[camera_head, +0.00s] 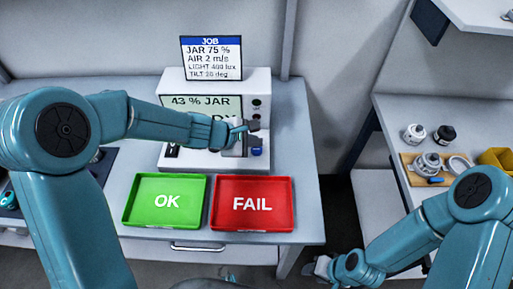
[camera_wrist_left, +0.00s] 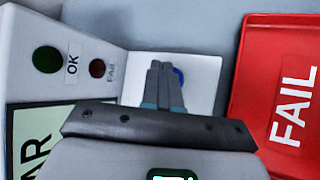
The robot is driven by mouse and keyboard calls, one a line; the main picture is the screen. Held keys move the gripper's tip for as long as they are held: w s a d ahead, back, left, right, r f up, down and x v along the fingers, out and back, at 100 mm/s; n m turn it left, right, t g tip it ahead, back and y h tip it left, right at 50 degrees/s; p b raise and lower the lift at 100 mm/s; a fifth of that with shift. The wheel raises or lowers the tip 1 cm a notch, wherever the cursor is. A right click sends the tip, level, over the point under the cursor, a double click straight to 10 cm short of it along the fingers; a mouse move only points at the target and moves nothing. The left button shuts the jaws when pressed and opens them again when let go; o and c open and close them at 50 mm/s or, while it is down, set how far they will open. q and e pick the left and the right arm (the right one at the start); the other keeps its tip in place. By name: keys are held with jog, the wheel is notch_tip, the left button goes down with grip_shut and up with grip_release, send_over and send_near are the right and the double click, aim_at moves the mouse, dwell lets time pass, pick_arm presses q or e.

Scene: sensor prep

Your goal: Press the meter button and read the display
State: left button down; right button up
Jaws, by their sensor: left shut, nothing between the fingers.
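The white meter (camera_head: 205,82) stands at the back of the table. Its pale green display (camera_head: 200,101) reads "43 % JAR"; my left arm covers its lower lines. A blue button (camera_head: 257,151) sits at the right of the meter's base, and a sliver of the button (camera_wrist_left: 179,75) shows behind my fingertips in the left wrist view. My left gripper (camera_head: 245,132) is shut and empty over the button; whether it touches cannot be told. My right gripper (camera_head: 320,266) hangs low at the bottom right, too small to tell its opening.
A job card (camera_head: 211,60) above the meter reads JAR 75 %, AIR 2 m/s, LIGHT 400 lux, TILT 20 deg. A green OK tray (camera_head: 140,216) and red FAIL tray (camera_head: 282,221) lie in front. A right-hand shelf holds a board (camera_head: 412,177) with jars and parts.

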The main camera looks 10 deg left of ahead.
aim_at(254, 151)
pick_arm(q)
jog(key=shift+f, duration=0.15)
dwell(0.7)
jog(key=shift+f+b, duration=0.3)
jog(key=shift+b, duration=0.25)
jog(key=shift+f+b, duration=0.45)
jog(key=shift+b, duration=0.05)
dwell(0.4)
jog(key=shift+r, duration=0.1)
jog(key=shift+r+p, duration=0.8)
notch_tip(254, 151, up, 5)
jog(key=p, duration=0.4)
jog(key=shift+p, duration=0.35)
dwell(0.6)
